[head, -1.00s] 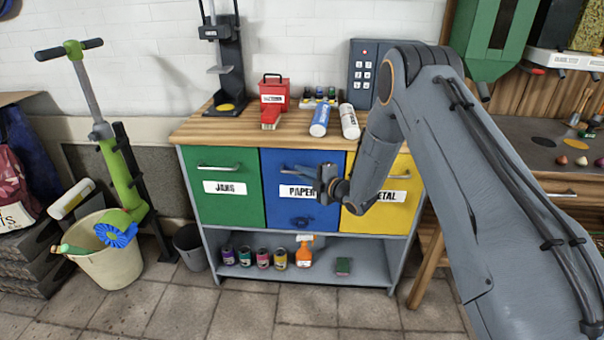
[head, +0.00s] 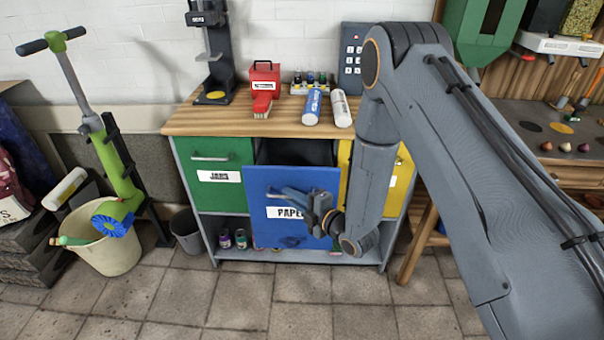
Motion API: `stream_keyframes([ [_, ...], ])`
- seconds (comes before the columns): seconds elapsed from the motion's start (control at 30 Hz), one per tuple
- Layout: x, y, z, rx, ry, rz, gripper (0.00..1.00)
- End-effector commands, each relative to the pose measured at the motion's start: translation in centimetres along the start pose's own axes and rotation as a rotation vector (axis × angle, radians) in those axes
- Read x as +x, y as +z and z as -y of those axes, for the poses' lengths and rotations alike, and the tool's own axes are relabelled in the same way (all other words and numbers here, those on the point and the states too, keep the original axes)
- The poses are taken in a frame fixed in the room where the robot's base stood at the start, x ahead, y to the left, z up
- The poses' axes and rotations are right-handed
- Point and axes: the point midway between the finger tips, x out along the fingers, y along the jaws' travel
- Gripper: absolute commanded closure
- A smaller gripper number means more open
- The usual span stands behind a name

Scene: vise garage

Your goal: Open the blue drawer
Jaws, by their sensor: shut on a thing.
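The blue drawer (head: 270,235), labelled PAPER, stands pulled out from the middle of the cabinet, with a dark gap showing behind the top of its front. My gripper (head: 297,200) is at the drawer front, shut on its handle, just above and right of the label. The gripper hides most of the handle and part of the label. My arm covers part of the yellow drawer (head: 402,180) to the right. The green drawer (head: 217,175), labelled JARS, is closed on the left.
On the wooden cabinet top (head: 235,118) are a red box (head: 265,78), a brush, a blue bottle (head: 312,107), a white bottle (head: 341,109) and a black stand. A bucket (head: 105,250) and a green scooter stand at the left. The floor in front is clear.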

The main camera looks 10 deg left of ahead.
Motion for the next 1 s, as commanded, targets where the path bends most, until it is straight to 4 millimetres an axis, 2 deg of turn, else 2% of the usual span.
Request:
stream_keyframes([
  [0.1, -1.9, -2.0, 0.5, 0.002, -0.003, -0.002, 1.0],
  [0.3, -3.9, -3.9, 1.1, 0.001, -0.002, -0.001, 1.0],
  [0.5, -4.5, -4.5, 1.3, -0.001, 0.001, -0.002, 1.0],
  [0.8, -4.6, -4.5, 1.3, -0.001, 0.002, -0.001, 1.0],
  [0.83, -4.6, -4.5, 1.3, -0.001, 0.002, -0.001, 0.89],
  [0.93, -4.5, -4.4, 1.3, 0.0, 0.002, -0.001, 0.72],
  [1.0, -4.5, -4.4, 1.3, 0.0, 0.002, 0.0, 0.72],
])
